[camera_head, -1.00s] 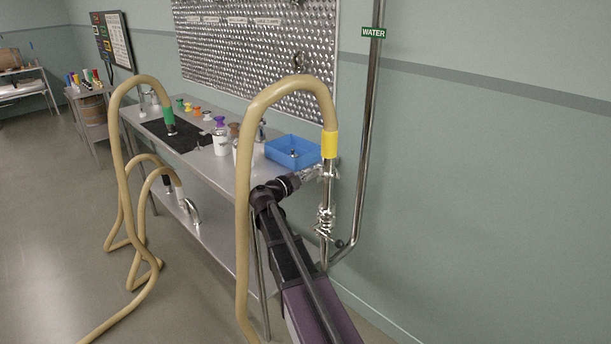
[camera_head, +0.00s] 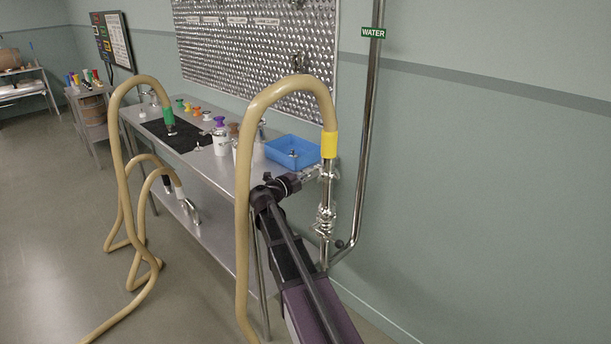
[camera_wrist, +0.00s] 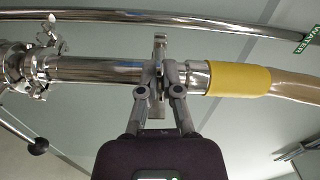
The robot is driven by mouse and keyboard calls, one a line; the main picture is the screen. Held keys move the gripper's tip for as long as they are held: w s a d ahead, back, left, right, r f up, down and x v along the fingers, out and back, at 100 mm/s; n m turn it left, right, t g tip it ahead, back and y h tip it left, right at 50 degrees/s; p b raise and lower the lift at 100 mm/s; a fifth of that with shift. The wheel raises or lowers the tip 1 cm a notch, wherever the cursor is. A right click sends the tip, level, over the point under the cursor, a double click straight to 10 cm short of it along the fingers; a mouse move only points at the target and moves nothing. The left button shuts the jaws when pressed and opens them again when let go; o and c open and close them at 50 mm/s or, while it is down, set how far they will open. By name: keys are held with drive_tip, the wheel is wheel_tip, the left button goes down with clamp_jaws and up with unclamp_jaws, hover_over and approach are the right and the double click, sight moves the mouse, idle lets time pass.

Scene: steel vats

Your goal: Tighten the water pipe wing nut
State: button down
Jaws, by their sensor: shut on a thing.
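The water pipe (camera_head: 326,190) is a shiny vertical steel pipe at the wall, joined at its top to a tan hose (camera_head: 290,88) with a yellow sleeve (camera_head: 329,145). In the wrist view the pipe lies sideways, with the yellow sleeve (camera_wrist: 238,80) at the right. My gripper (camera_wrist: 162,80) is shut on the wing nut (camera_wrist: 160,50) of the clamp at the joint just below the sleeve. The fingers hide much of the nut and clamp. In the head view my gripper (camera_head: 312,176) reaches this joint from the left.
A steel bench (camera_head: 205,165) with a blue tray (camera_head: 293,152), a black mat (camera_head: 180,136) and several coloured fittings stands left of the pipe. A second clamped fitting (camera_head: 325,220) is lower on the pipe. A wall pipe (camera_head: 368,120) labelled WATER runs behind. The tan hose hangs close beside my arm.

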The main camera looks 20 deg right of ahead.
drive_tip(key=shift+s, duration=0.15)
drive_tip(key=c, duration=0.8)
unclamp_jaws()
drive_tip(key=shift+a, duration=0.1)
drive_tip(key=shift+v, duration=5.95)
